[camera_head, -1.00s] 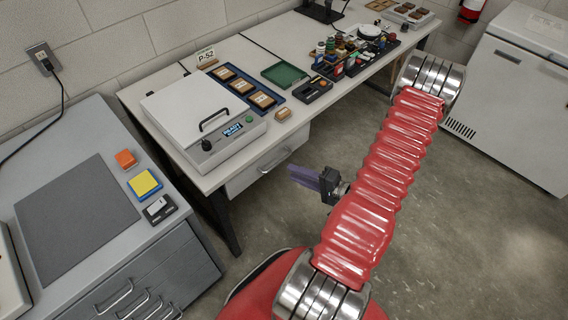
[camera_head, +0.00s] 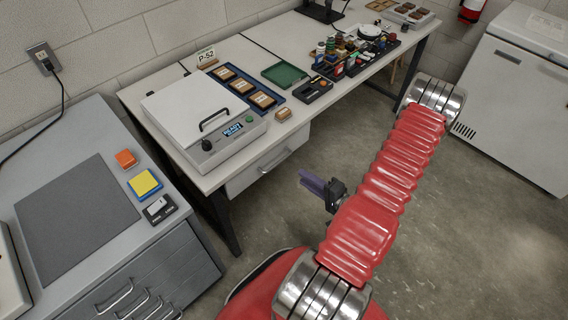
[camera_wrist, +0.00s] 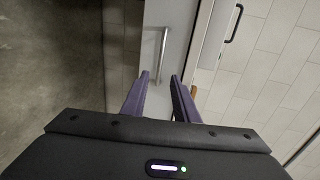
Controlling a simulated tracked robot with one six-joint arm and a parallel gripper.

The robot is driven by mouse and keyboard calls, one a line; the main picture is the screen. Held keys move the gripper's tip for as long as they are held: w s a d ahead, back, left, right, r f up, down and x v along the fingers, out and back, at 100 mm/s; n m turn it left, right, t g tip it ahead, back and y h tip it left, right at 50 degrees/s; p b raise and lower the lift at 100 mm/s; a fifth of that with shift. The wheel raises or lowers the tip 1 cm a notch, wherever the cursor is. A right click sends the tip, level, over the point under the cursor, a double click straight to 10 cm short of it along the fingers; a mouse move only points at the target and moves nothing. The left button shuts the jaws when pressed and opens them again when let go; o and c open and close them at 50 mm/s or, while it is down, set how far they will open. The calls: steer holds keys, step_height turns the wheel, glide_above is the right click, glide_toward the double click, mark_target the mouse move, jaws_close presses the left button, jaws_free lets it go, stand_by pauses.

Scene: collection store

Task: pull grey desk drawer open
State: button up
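The grey desk drawer (camera_head: 245,180) is under the near left part of the long desk (camera_head: 190,165) and looks shut. Its metal bar handle (camera_head: 276,161) crosses the front. My gripper (camera_head: 303,180) is in front of the drawer, to the right of the handle and apart from it. In the wrist view, the two purple fingers (camera_wrist: 160,78) are spread with nothing between them. The handle (camera_wrist: 162,55) stands beyond the fingertips, roughly in line with the gap, against the pale drawer front (camera_wrist: 178,25).
A white device (camera_head: 205,115) and trays stand on the desk. A grey cabinet (camera_head: 165,270) with several handles stands at lower left, and a white chest (camera_head: 515,110) at right. The desk's dark leg (camera_head: 222,222) is left of the drawer. The floor (camera_head: 455,220) is clear.

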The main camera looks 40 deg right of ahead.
steer(key=x, duration=1.2)
steer(key=shift+w, duration=0.15)
steer(key=shift+c, duration=0.3)
jaws_close()
